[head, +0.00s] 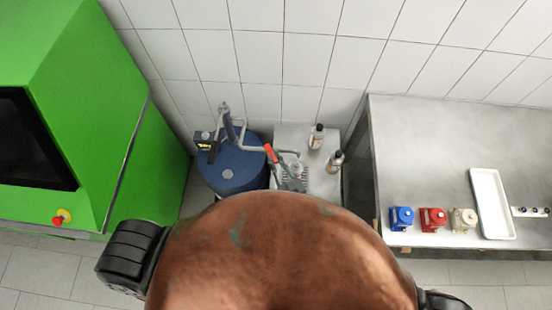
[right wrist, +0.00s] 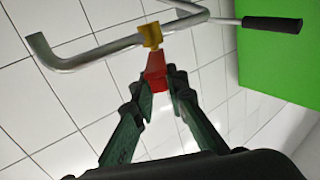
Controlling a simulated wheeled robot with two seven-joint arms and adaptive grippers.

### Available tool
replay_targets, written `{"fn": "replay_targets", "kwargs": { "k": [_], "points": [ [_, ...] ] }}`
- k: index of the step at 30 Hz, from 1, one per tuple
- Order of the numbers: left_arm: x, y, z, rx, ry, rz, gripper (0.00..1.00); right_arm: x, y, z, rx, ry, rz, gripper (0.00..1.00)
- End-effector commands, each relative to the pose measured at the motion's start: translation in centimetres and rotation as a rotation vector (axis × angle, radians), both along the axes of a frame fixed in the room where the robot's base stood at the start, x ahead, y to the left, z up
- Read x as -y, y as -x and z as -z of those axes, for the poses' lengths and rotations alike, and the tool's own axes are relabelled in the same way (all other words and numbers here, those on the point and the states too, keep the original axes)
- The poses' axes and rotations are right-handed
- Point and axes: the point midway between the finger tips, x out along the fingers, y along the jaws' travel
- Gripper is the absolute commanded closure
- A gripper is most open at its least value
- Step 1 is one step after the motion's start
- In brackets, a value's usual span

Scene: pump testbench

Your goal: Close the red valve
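The red valve handle (head: 270,153) is on the metal pipe beside the blue drum in the head view. In the right wrist view the red valve (right wrist: 155,72) hangs below a yellow fitting on the pipe. My right gripper (head: 277,167) is at the handle. In the right wrist view its two fingertips (right wrist: 159,82) flank the red part closely on both sides and look shut on it. My left gripper is not in view.
A blue drum (head: 232,172) with pipes stands at the wall, next to a small table (head: 290,135) with two bottles. A green machine (head: 125,130) is at left. At right, a steel table (head: 430,140) holds blue, red and beige parts and a white tray (head: 490,204).

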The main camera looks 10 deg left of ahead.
Motion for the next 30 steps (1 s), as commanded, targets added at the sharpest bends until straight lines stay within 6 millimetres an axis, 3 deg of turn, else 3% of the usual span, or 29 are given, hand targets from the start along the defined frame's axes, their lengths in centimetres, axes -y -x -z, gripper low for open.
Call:
{"fn": "replay_targets", "kwargs": {
  "k": [7,17,30],
  "points": [
    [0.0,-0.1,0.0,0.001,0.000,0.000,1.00,0.1,0.0,0.0,0.000,0.000,0.001,0.70],
    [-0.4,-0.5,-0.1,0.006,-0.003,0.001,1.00,0.4,0.3,0.0,0.000,0.000,0.002,0.70],
    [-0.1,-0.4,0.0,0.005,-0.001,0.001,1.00,5.4,6.5,0.1,-0.002,0.001,0.001,0.70]
  ]
}}
